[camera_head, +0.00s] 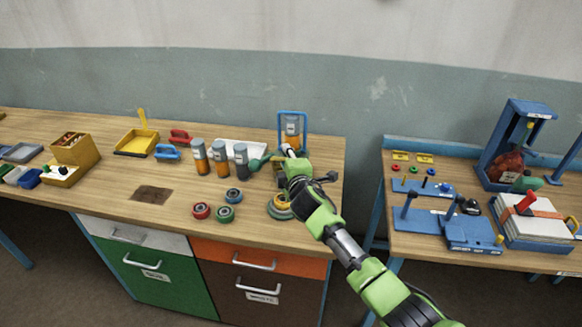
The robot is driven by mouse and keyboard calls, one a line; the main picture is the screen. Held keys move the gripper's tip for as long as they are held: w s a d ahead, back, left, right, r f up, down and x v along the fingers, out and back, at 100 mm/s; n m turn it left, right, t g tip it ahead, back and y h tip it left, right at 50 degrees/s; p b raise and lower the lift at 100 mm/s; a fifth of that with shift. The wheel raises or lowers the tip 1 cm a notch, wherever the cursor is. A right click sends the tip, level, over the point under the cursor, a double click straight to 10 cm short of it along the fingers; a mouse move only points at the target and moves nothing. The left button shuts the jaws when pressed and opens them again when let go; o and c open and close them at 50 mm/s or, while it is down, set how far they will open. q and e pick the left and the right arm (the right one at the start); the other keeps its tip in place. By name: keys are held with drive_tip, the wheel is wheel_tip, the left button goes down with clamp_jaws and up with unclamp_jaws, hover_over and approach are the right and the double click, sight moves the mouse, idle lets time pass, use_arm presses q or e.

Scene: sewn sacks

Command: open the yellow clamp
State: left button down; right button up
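No thing in the head view is clearly a yellow clamp. Two small yellow pieces, one at the left (399,156) and one at the right (425,158), lie near the back edge of the right-hand table; their shape is too small to make out. My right gripper (283,152) is over the right end of the left-hand bench, in front of a blue frame (279,121) with an orange and grey canister (292,128) in it. It is well left of the yellow pieces. Its fingers are too small to read. My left gripper is not in view.
Several canisters, including a grey and orange one (200,156), stand left of my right gripper. A red ring (202,211) and other rings lie near the bench front. The right-hand table holds a tall blue press (511,135) and a blue fixture (470,232). A gap separates bench and table.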

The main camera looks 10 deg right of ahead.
drive_tip(key=v, duration=0.7)
drive_tip(key=shift+s+r, duration=0.3)
drive_tip(key=shift+r, duration=0.05)
drive_tip(key=shift+s+d, duration=0.1)
